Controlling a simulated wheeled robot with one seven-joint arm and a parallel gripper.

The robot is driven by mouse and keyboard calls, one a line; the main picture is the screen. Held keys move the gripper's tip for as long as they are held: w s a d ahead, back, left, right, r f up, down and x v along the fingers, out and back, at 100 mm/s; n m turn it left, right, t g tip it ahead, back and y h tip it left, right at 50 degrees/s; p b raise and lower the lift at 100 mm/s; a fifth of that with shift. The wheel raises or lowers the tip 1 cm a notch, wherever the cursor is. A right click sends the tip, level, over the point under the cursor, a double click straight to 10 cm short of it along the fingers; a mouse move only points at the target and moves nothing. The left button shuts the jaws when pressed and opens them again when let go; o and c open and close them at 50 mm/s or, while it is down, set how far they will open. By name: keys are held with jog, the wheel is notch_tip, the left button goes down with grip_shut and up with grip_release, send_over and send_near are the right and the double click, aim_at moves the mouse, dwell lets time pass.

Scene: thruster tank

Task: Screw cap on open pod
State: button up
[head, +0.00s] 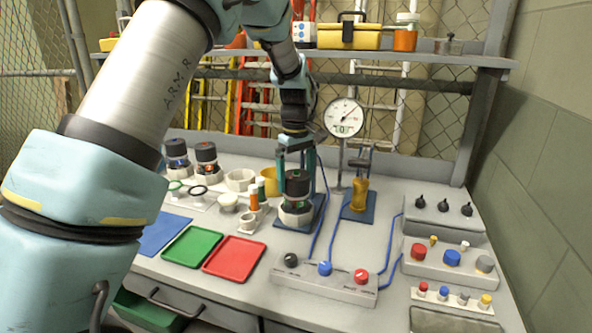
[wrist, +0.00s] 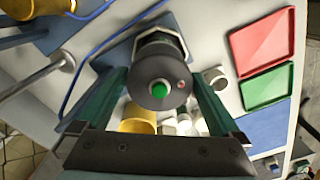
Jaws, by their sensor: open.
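A dark, round-topped pod (head: 297,183) stands upright in a pale hex-shaped holder (head: 292,219) on a blue plate in the head view. In the wrist view the dark top (wrist: 160,70) faces me, with a green centre and a small red spot. My gripper (head: 296,172) points down over it, with one green finger on each side. In the wrist view the open gripper (wrist: 160,82) straddles the top, and gaps show beside it. I cannot tell whether this top is a separate cap. Two similar dark-topped units, one lit blue (head: 177,156) and one orange (head: 206,159), stand at the left.
Green (head: 193,246) and red (head: 234,258) trays lie at the front left. Small jars and a yellow cup (head: 269,181) stand close left of the holder. A dial gauge (head: 344,118) stands behind right. A knob box (head: 325,278) with blue cables is in front.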

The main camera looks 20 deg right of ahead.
jog(key=c, duration=1.1)
jog(key=o, duration=0.8)
jog(key=c, duration=0.7)
jog(key=shift+o, duration=0.2)
jog(key=m, duration=0.3)
jog(key=shift+m+p, duration=0.3)
jog(key=shift+p, duration=0.05)
jog(key=m+p, duration=0.1)
jog(key=m, duration=0.3)
jog(key=shift+m, duration=0.4)
jog(key=m+p, duration=0.1)
jog(key=m, duration=0.3)
jog(key=shift+m, duration=0.4)
jog(key=m+p, duration=0.1)
jog(key=m, duration=0.3)
